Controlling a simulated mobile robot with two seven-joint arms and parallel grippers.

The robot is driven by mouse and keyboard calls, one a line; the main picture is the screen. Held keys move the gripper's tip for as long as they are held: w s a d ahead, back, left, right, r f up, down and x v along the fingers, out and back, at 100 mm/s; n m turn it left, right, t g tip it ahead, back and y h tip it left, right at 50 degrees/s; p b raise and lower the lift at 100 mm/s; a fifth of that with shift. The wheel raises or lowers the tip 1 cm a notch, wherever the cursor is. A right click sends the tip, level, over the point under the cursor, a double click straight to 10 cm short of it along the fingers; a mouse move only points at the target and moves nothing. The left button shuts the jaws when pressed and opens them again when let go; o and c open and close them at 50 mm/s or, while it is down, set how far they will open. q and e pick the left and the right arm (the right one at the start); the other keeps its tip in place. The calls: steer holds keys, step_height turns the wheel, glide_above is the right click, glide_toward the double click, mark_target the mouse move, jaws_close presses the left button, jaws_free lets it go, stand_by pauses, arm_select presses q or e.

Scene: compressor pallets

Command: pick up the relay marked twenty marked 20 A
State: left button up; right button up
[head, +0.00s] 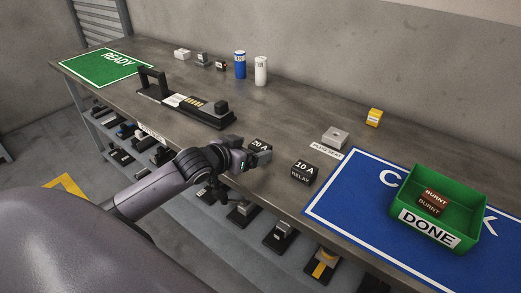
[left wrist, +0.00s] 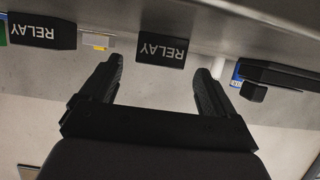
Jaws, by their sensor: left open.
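The black relay marked 20 A (head: 261,145) stands on the bench near its front edge. My left gripper (head: 249,160) is right in front of it and hides its lower part in the head view. In the left wrist view, which is upside down, a black block labelled RELAY (left wrist: 161,50) lies ahead, between the lines of the two open, empty fingers (left wrist: 157,75). It matches the 20 A relay by its place. The relay marked 10 A (head: 304,172) stands to the right and also shows in the left wrist view (left wrist: 40,32). My right gripper is not in view.
A grey plug seat (head: 335,137) and a yellow block (head: 374,117) stand behind the relays. A green DONE bin (head: 478,237) with burnt parts sits on the blue mat (head: 340,207). A black handled fixture (head: 214,121) stands to the left. Blue and white cans (head: 240,65) stand farther back.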

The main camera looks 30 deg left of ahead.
mark_target(258, 147)
arm_select(q)
steer(key=shift+x, duration=1.95)
steer(key=c, duration=1.1)
steer(key=shift+o, duration=0.2)
